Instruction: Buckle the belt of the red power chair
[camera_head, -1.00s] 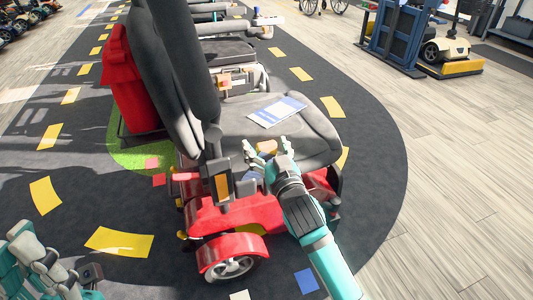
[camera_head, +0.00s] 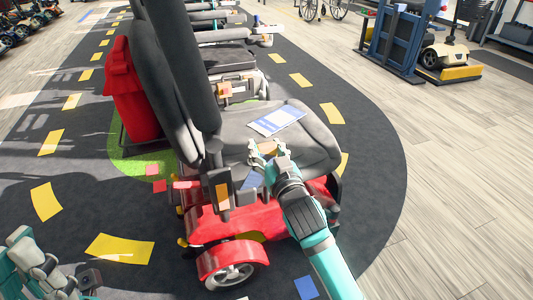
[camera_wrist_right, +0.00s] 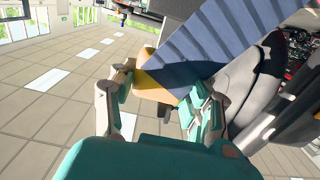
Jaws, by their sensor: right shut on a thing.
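The red power chair (camera_head: 222,260) stands in the middle of the head view, with a grey seat (camera_head: 308,143) and tall dark backrest. My right gripper (camera_head: 264,150) is over the near side of the seat. In the wrist view my right gripper (camera_wrist_right: 155,92) is shut on a tan-yellow end piece (camera_wrist_right: 152,82) of a wide, ribbed blue belt (camera_wrist_right: 215,45). In the head view a bit of blue (camera_head: 253,179) shows below the fingers. I cannot make out the mating buckle part. My left gripper (camera_head: 42,268) is at the lower left, away from the chair; its jaw opening is unclear.
A blue and white sheet (camera_head: 278,117) lies on the seat. The chair's armrest and control parts (camera_head: 220,187) stand close left of my right gripper. More chairs are lined up behind. A blue stand (camera_head: 395,42) is at the upper right. The wooden floor at right is clear.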

